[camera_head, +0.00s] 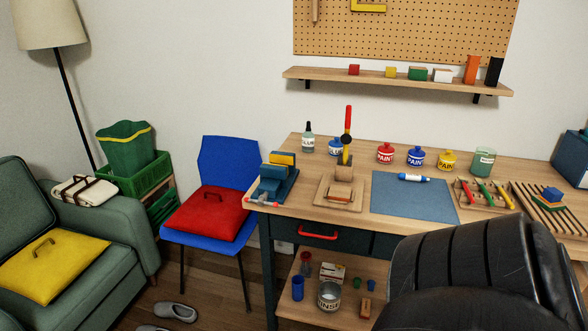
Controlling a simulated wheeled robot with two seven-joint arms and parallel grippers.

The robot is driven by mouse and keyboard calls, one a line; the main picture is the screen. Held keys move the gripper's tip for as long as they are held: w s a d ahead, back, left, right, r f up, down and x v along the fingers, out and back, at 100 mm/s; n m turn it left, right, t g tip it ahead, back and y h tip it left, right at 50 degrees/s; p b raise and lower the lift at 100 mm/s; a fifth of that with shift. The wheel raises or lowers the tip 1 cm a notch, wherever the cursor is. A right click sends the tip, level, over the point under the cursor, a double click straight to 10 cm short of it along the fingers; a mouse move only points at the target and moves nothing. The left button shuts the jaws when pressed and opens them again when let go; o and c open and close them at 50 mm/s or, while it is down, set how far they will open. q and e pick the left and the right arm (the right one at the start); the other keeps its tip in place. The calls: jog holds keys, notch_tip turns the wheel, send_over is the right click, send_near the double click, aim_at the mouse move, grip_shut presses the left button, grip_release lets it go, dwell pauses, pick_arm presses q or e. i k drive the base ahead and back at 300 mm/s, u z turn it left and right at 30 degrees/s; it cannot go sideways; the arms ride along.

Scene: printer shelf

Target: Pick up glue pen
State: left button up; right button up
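Neither of my grippers shows in the head view. A large black ribbed shape, which seems to be part of my arm, fills the lower right and hides the bench's front right.
A wooden block stand (338,196) is left of the mat. Paint jars (385,154) stand behind it, and a tray of coloured markers (482,193) is to its right. The bench's red drawer handle (318,236) faces front. A blue chair (230,160) stands left.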

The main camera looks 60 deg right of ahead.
aim_at(402, 175)
jog(key=u, duration=1.15)
jog(key=k, duration=2.95)
jog(key=z, duration=1.45)
